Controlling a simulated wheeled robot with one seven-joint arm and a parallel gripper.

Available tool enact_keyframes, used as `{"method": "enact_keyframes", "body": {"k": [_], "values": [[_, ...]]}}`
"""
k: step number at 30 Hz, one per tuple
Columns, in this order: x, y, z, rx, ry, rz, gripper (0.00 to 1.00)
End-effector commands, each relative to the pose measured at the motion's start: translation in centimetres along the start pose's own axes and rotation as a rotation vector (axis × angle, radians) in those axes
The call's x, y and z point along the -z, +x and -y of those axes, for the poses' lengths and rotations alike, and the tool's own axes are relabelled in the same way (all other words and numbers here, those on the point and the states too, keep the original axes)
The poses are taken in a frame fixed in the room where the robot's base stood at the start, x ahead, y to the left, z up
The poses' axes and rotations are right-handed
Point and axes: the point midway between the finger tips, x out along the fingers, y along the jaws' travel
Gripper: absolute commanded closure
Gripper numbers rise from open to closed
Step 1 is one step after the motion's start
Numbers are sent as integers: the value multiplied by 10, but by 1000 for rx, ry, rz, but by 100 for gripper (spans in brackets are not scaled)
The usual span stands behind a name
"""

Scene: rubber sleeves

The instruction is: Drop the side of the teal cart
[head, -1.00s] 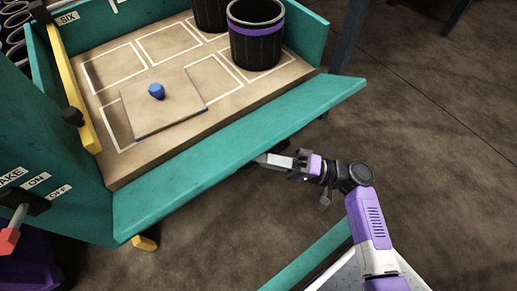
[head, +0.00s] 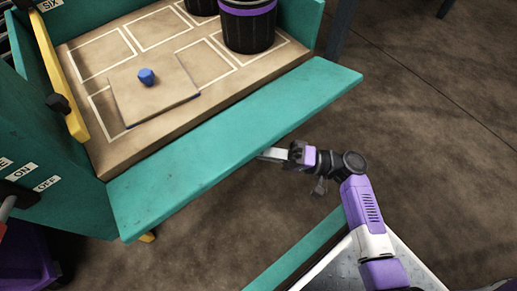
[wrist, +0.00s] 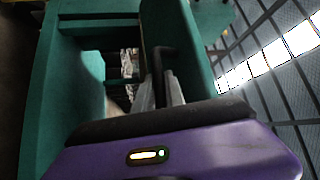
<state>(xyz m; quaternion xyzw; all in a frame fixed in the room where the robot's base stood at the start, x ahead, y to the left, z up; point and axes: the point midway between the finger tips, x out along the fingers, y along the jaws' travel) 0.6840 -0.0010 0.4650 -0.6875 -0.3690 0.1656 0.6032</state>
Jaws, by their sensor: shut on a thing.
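The teal cart has a flat wooden bed (head: 190,92) and a long teal side (head: 235,140) along its near edge. The side is tilted outward, its broad inner face showing. My gripper (head: 266,154) is at the outer edge of the side, its fingertips partly hidden under it in the head view. In the wrist view a dark bar handle (wrist: 165,50) stands on the teal side (wrist: 188,70), and my gripper (wrist: 160,92) is shut on it. The handle is hidden in the head view.
On the bed lie a square board with a blue knob (head: 147,76) and a dark bin with a purple band (head: 248,25); another dark bin is partly seen behind. A yellow bar (head: 62,80) with a black knob is at left. Open brown floor lies right.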

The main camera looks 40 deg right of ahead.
Motion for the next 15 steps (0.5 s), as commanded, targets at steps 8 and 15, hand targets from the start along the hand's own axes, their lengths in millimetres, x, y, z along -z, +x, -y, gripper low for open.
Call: {"method": "enact_keyframes", "body": {"k": [8,15], "values": [[0,0,1,2,-1,0,64],[1,-3,2,2,-1,-1,64]]}}
